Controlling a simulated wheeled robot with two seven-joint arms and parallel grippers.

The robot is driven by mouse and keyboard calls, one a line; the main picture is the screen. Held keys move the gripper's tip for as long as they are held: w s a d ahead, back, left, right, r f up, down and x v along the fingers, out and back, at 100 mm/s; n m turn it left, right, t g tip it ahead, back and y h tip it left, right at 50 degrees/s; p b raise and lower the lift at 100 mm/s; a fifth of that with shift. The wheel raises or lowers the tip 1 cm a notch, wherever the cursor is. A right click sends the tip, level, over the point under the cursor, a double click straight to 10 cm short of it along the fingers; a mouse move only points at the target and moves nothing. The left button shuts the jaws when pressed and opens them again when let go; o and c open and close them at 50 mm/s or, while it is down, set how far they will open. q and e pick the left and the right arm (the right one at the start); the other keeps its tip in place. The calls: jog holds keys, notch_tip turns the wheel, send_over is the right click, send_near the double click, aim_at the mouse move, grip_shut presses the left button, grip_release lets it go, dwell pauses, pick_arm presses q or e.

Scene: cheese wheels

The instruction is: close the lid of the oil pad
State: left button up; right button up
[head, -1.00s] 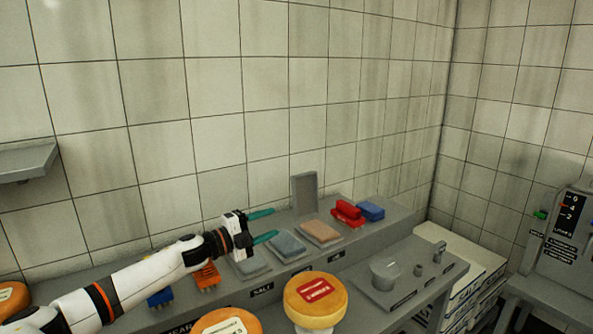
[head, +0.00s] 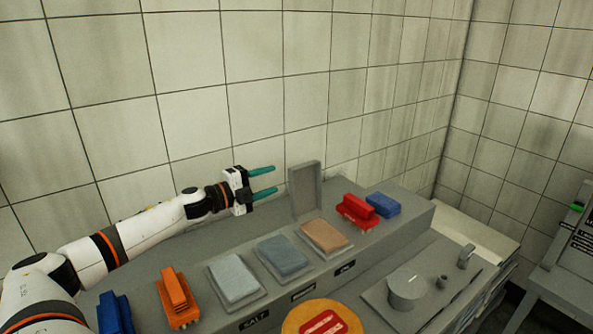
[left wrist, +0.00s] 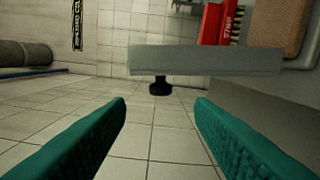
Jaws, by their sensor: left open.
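The oil pad is a tan pad (head: 326,236) in a grey tray on the raised shelf. Its grey lid (head: 304,190) stands upright, open, at the back edge of the pad. My left gripper (head: 275,179) is open and empty, just left of the lid, with its teal fingers pointing right at the height of the lid's upper part. In the left wrist view the lid's edge (left wrist: 205,60) lies across the picture ahead of my fingers (left wrist: 161,102), with a black knob (left wrist: 160,86) below it. The tan pad (left wrist: 277,24) also shows there. My right gripper is not in view.
A blue-grey pad (head: 284,257) and a pale pad (head: 234,279) lie to the left. Orange (head: 174,297), red (head: 358,211) and blue (head: 384,204) brushes flank the pads. A cheese wheel (head: 322,318) is at the front. The tiled wall is close behind.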

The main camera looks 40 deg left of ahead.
aim_at(297, 171)
pick_arm(q)
jog(key=p+x, duration=0.3)
jog(key=x, duration=0.6)
jog(key=shift+a, duration=0.15)
jog(key=shift+w, duration=0.4)
jog(key=shift+d+f, duration=0.1)
jog(key=shift+d, duration=0.1)
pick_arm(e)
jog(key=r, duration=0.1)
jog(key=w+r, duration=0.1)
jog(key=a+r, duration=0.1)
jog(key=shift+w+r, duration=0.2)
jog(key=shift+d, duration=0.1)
pick_arm(q)
grip_shut()
